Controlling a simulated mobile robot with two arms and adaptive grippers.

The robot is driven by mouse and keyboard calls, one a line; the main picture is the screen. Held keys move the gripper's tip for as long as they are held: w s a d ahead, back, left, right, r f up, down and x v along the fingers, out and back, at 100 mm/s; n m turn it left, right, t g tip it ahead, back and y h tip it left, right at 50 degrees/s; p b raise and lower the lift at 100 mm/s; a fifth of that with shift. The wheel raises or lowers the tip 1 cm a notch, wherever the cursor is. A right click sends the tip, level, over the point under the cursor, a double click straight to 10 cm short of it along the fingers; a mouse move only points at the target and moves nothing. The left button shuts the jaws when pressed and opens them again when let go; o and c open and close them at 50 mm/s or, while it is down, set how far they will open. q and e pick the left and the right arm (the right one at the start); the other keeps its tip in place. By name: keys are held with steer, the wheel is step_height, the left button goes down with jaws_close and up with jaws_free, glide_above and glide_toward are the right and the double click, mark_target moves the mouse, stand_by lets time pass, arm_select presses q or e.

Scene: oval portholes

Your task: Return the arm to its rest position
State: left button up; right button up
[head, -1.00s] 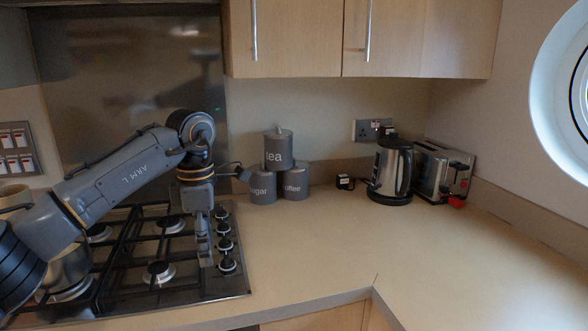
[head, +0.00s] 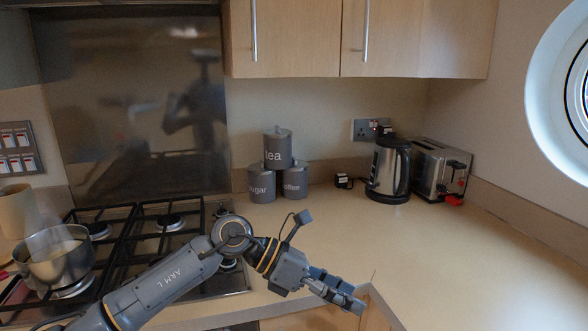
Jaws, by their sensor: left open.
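My left arm, marked "ARM L", comes in from the bottom left and lies low across the front of the hob. Its gripper (head: 345,295) is at the front edge of the worktop, near the inner corner, pointing right and slightly down. The fingers look empty, and nothing touches them. My right gripper is not in view.
The gas hob (head: 150,228) has a steel pot (head: 58,258) on its left. Tea (head: 277,150), sugar (head: 261,184) and coffee (head: 295,182) canisters stand stacked at the back. A kettle (head: 388,170) and toaster (head: 440,172) are right. The middle worktop (head: 340,230) is clear.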

arm_select(q)
step_height(320, 180, up, 8)
steer(key=s+d+n+t+h, duration=0.1)
steer(key=d+n+t+h, duration=0.1)
steer(key=n+t+h, duration=0.65)
steer(key=w+a+f+n+t+y, duration=0.1)
steer(key=w+a+n+t+y, duration=0.1)
steer(key=a+n+t, duration=0.45)
steer(key=w+a+n+t+y, duration=0.1)
steer(key=w+n+t+y, duration=0.15)
steer(key=n, duration=0.75)
steer(key=s+a+f+n+y, duration=0.3)
steer(key=a+f+n+y, duration=1.25)
steer(key=f+n, duration=0.3)
steer(key=s+a+f+n+g, duration=0.35)
steer(key=s+f+g, duration=0.25)
steer(key=s+f, duration=0.5)
steer(key=s+a+f+n+g, duration=0.2)
steer(key=s+a+f+g, duration=0.4)
steer(key=s, duration=1)
step_height(320, 180, down, 24)
steer(key=d+g+p, duration=0.1)
steer(key=g, duration=0.1)
steer(key=s+a+f, duration=0.2)
steer(key=s+f, duration=1.5)
steer(key=shift+s+a+g+y+p, duration=0.35)
steer(key=shift+s+y+p, duration=0.05)
steer(key=shift+y+p, duration=0.05)
